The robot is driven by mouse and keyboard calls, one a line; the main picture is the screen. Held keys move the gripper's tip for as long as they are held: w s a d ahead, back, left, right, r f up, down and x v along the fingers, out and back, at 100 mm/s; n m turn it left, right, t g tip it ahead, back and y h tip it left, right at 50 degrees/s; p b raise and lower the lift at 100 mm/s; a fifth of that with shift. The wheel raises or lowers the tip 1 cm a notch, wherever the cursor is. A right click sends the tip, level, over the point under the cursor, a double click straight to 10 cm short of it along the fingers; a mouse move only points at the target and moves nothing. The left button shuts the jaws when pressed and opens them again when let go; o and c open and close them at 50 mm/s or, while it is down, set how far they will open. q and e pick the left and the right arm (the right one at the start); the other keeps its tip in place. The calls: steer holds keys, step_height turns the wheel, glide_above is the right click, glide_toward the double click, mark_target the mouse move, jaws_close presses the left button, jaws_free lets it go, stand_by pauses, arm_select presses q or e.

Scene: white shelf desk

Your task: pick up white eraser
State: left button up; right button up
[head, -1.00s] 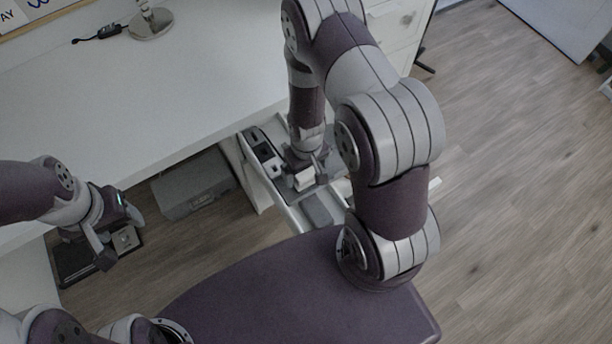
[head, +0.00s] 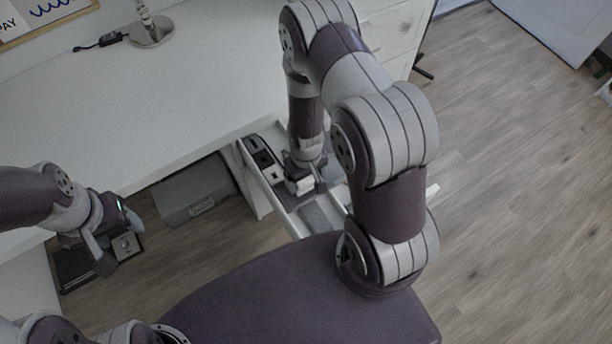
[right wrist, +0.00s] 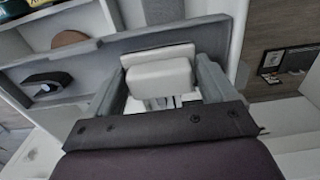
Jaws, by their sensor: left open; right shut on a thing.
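The white eraser (right wrist: 160,77) is a pale block between the two grey fingers of my right gripper (right wrist: 158,88) in the right wrist view. The gripper is shut on it. In the head view my right gripper (head: 305,186) points down into the open drawer (head: 290,214), with the white eraser (head: 303,185) partly visible at its fingers. I cannot tell whether the eraser touches the drawer floor. My left gripper (head: 122,248) is open and empty at the left, below the desk's front edge and away from the drawer.
A dark item (head: 264,159) and a small white item (head: 274,173) lie in the drawer's left compartment. The white desk top (head: 170,95) is mostly clear, with a lamp base (head: 152,30) at the back. A grey box (head: 195,190) sits under the desk.

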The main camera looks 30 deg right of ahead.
steer(key=r+p, duration=0.3)
steer(key=r, duration=0.1)
steer(key=shift+s, duration=0.35)
steer(key=s+d+r+p, duration=0.2)
steer(key=s+r+p, duration=0.45)
steer(key=s, duration=0.35)
step_height(320, 180, up, 4)
steer(key=f+m, duration=0.1)
steer(key=m, duration=0.1)
glide_above(308, 179)
steer(key=d, duration=0.2)
arm_select(q)
step_height(308, 179, up, 11)
arm_select(e)
steer(key=w+a+r+n, duration=0.1)
steer(key=w+a+r, duration=0.3)
steer(key=w+r, duration=0.3)
steer(key=w, duration=0.4)
steer(key=shift+w, duration=0.2)
